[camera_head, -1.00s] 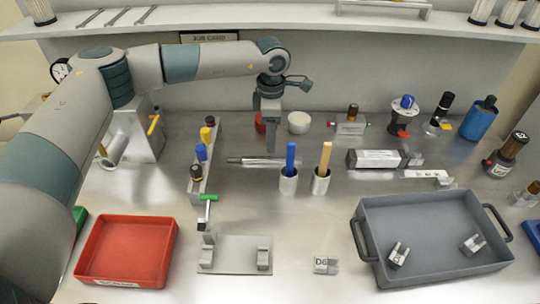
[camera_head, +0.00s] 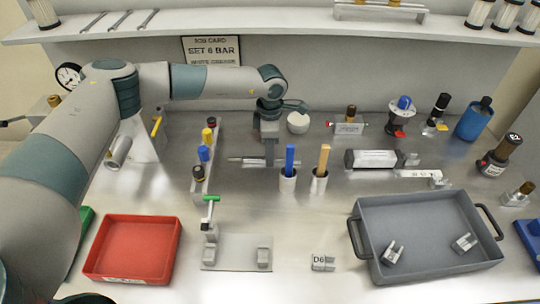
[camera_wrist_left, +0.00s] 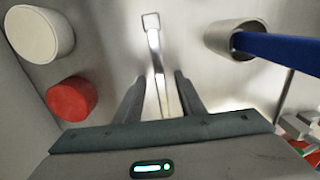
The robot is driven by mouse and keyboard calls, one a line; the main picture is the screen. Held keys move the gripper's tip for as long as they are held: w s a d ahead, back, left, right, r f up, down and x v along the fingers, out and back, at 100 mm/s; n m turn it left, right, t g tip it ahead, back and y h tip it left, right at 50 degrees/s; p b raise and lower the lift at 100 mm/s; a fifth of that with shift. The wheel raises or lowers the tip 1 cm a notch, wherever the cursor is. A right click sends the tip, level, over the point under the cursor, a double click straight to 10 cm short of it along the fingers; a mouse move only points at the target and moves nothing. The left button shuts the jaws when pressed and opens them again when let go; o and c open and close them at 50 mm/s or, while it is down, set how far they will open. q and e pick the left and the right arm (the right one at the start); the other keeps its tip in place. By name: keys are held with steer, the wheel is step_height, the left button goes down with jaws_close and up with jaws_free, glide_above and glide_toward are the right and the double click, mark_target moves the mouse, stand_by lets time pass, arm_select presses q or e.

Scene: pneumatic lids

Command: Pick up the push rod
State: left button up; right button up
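The push rod (camera_head: 243,160) is a thin metal bar lying left to right on the metal bench, left of the cup with the blue stick. In the left wrist view the rod (camera_wrist_left: 156,60) runs up the picture, with a square pale end at the top. My left gripper (camera_head: 270,160) points down over the rod, hiding part of it in the head view. In the wrist view its two fingers (camera_wrist_left: 160,92) are apart, with the rod in line between them. Whether they touch it is not clear. My right gripper is not in view.
A metal cup with a blue stick (camera_head: 290,160) stands close to the right of my left gripper. A white round cap (camera_wrist_left: 38,32) and a red one (camera_wrist_left: 72,98) are nearby. A row of colour-topped valves (camera_head: 203,160) stands left. A red tray (camera_head: 130,218) and grey crate (camera_head: 372,262) lie in front.

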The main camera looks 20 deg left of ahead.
arm_select(q)
steer(key=shift+f, duration=0.55)
jaws_close()
steer(key=shift+r, duration=0.1)
